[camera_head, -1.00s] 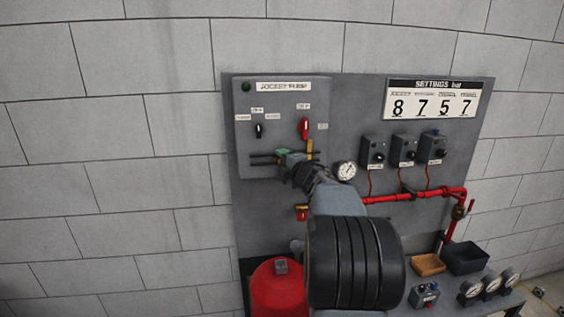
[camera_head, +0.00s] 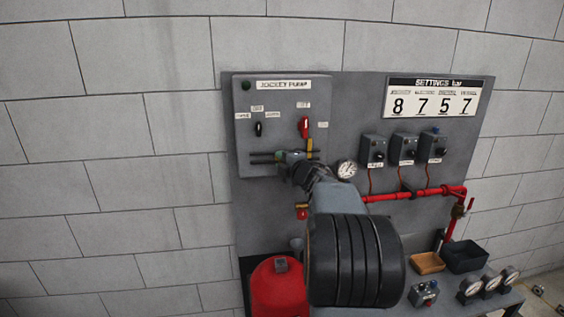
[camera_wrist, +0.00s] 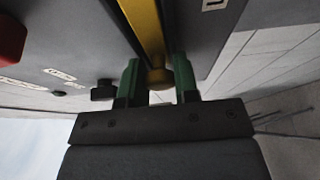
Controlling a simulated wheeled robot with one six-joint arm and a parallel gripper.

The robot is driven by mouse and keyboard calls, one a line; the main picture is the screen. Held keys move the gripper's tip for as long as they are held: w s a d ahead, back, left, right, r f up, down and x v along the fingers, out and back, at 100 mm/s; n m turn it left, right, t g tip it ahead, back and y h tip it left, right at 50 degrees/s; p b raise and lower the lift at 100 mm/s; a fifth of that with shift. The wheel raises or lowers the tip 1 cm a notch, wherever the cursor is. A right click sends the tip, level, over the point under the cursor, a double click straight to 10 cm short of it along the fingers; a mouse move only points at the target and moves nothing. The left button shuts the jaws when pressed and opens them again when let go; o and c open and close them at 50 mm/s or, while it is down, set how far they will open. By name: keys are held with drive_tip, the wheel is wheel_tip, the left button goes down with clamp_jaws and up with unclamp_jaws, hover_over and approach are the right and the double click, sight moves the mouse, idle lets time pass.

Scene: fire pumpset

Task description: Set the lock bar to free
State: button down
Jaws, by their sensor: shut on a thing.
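The lock bar appears as a yellow bar (camera_wrist: 145,30) with a rounded knob at its near end, close up in the wrist view. My gripper (camera_wrist: 158,80) has its two green fingers on either side of that knob and is shut on it. In the head view, a short yellow piece (camera_head: 310,146) shows beside the red switch handle. My gripper (camera_head: 283,158) is at the lower part of the jockey pump panel (camera_head: 282,97), and my wrist partly hides the bar there.
The panel carries a black selector (camera_head: 258,129) and a red handle (camera_head: 304,127). A pressure gauge (camera_head: 346,170) sits close to the right of my wrist. A red pipe (camera_head: 420,192), small control boxes and a red tank (camera_head: 278,288) are nearby.

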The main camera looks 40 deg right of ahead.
sight(263, 158)
drive_tip(key=a, duration=0.1)
drive_tip(key=w+a+b, duration=0.1)
drive_tip(key=a+b, duration=0.1)
drive_tip(key=a, duration=0.1)
drive_tip(key=shift+w+f, duration=0.1)
drive_tip(key=shift+w, duration=0.3)
drive_tip(key=c, duration=1.3)
unclamp_jaws()
drive_tip(key=o, duration=0.3)
drive_tip(key=shift+w+a, duration=0.1)
drive_tip(key=shift+a, duration=0.05)
drive_tip(key=shift+o, duration=0.8)
